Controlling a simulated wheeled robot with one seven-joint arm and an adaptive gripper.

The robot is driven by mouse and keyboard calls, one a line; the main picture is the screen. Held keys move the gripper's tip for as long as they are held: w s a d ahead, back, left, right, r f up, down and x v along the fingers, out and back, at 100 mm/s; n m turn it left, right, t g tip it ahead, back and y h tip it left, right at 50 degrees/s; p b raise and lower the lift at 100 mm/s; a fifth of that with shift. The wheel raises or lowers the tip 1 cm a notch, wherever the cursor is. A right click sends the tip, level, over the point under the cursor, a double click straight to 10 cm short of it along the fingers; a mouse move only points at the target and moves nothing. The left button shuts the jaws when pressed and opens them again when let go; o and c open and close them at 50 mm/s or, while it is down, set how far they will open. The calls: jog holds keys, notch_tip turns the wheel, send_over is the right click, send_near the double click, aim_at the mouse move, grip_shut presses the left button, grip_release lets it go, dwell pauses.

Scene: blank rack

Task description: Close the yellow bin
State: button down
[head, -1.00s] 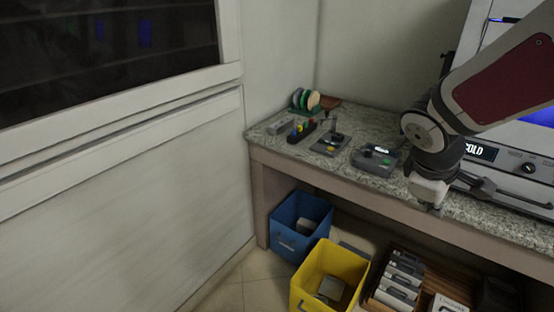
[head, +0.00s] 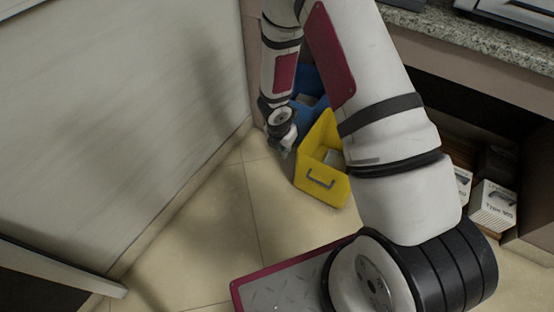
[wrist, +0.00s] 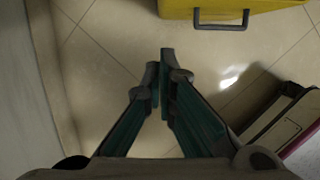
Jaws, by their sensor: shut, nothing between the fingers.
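The yellow bin (head: 316,191) stands on the floor in front of the counter, with its top open and a grey thing partly visible inside. A dark handle is on its front face. My arm hides part of its right side. In the wrist view the yellow bin (wrist: 265,7) shows at the top right, with its handle below the face. My gripper (head: 286,153) is just left of the yellow bin in the head view, apart from it. In the wrist view my gripper (wrist: 166,58) points at bare floor in front of the bin, fingers together and empty.
A blue bin (head: 309,83) stands behind the yellow one, partly hidden by my arm. White boxes (head: 492,206) stand right, under the granite counter (head: 470,35). A pale wall (head: 120,110) borders the left. The tiled floor (head: 205,235) in front is clear.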

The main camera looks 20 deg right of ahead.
jog(key=w+d+f+b, duration=0.1)
jog(key=w+d+f, duration=0.1)
jog(key=f, duration=0.3)
jog(key=w+d+f+b, duration=0.1)
jog(key=w+d+f, duration=0.1)
jog(key=f, duration=0.3)
jog(key=shift+d+b, duration=0.25)
jog(key=shift+b, duration=0.15)
jog(key=shift+f, duration=0.1)
jog(key=shift+d, duration=0.1)
